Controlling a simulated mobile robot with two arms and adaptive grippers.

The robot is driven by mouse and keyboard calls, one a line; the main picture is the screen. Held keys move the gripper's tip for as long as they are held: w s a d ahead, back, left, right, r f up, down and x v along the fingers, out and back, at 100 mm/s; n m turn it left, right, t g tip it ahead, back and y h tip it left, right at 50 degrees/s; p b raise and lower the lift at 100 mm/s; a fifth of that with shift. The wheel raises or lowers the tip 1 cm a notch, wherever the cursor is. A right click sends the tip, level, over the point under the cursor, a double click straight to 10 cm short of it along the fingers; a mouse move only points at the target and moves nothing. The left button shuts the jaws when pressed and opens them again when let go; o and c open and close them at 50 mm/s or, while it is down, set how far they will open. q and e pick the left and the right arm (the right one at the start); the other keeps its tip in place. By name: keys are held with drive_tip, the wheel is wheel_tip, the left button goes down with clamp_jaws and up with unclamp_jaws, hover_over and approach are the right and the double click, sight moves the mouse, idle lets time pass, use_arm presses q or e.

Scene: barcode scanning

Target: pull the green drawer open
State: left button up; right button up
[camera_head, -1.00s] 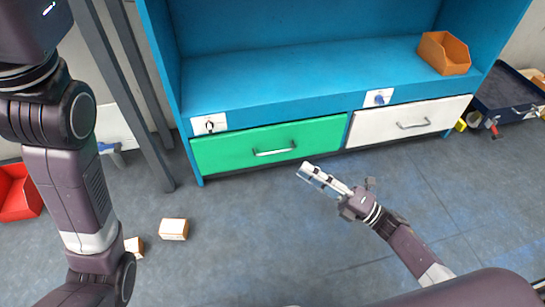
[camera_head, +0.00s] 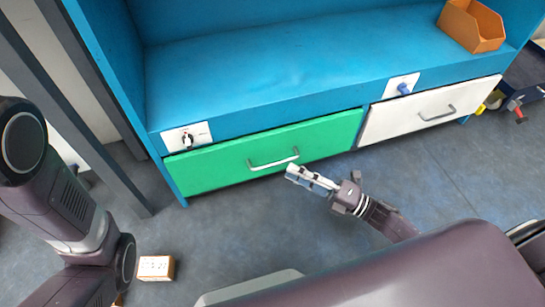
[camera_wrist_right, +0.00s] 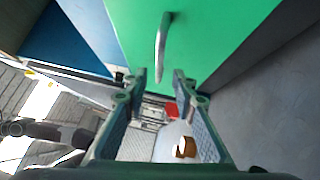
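The green drawer (camera_head: 225,167) is shut in the lower left of the blue cabinet. Its pale bar handle (camera_head: 273,162) is on the front face. My right gripper (camera_head: 291,172) is just in front of the drawer, slightly right of and below the handle in the head view. In the right wrist view, the handle (camera_wrist_right: 161,48) stands beyond the fingertips on the green front (camera_wrist_right: 205,35). The fingers of the right gripper (camera_wrist_right: 160,80) are apart with nothing between them. My left arm shows at the left edge of the head view, but its gripper is not visible.
A white drawer (camera_head: 428,110) is shut to the right of the green one. An orange bin (camera_head: 472,25) stands on the blue shelf (camera_head: 260,88). A small box (camera_head: 156,268) lies on the floor. Grey posts (camera_head: 75,110) stand at the left. Floor before the white drawer is clear.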

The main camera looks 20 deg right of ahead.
sight(275, 163)
drive_tip(key=b+x, duration=0.2)
drive_tip(key=x, duration=0.4)
drive_tip(key=shift+w+a, duration=0.2)
drive_tip(key=shift+a, duration=0.05)
drive_tip(key=shift+r, duration=0.1)
clamp_jaws()
